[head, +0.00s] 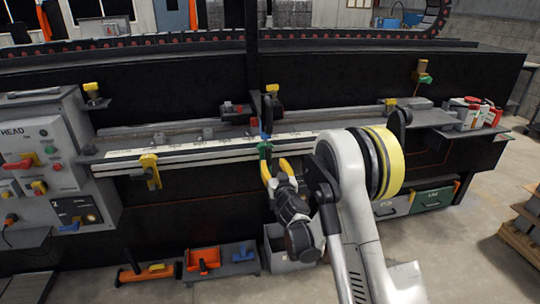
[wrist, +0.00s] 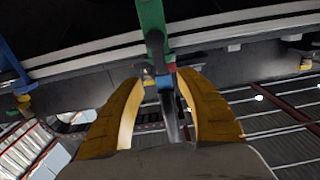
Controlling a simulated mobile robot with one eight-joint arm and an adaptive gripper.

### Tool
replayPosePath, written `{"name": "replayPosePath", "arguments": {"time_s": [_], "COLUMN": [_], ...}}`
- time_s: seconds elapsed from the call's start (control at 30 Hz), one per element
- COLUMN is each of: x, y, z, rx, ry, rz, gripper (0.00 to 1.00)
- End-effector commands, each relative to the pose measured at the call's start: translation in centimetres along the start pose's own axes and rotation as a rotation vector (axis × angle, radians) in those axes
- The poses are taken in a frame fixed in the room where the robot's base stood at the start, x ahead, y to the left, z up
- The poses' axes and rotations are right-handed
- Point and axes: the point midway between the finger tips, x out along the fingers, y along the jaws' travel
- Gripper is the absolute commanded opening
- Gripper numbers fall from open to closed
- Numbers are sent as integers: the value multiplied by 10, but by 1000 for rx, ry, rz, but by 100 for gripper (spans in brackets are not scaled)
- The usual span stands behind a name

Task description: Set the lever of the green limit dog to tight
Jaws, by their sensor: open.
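The green limit dog (head: 264,148) sits on the white-scaled rail (head: 190,146) near the middle of the head view. In the wrist view its green body (wrist: 151,14) is at the top centre. A dark lever-like part (wrist: 155,45) extends from it towards the gap between my fingers. My gripper (head: 276,167) is open, its yellow fingers just below and in front of the green dog. In the wrist view the gripper (wrist: 162,78) has the dark part between or just beyond its fingertips. I cannot tell whether they touch, or the lever's setting.
A yellow dog (head: 149,170) is on the same rail to the left. A control box (head: 45,150) stands at far left. Red-and-white containers (head: 470,112) stand at right on the ledge.

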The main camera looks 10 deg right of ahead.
Motion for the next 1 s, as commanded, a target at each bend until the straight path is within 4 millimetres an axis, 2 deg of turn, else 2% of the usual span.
{"name": "replayPosePath", "arguments": {"time_s": [0.2,0.4,0.6,0.87,1.0], "x": [44,78,92,92,92], "y": [0,-1,-1,-1,-1], "z": [3,3,1,0,0], "rx": [-4,-5,-5,-6,-6], "ry": [-1,-2,-2,-2,-2], "rz": [1,1,1,1,1], "gripper": [43,43,43,43,2]}}
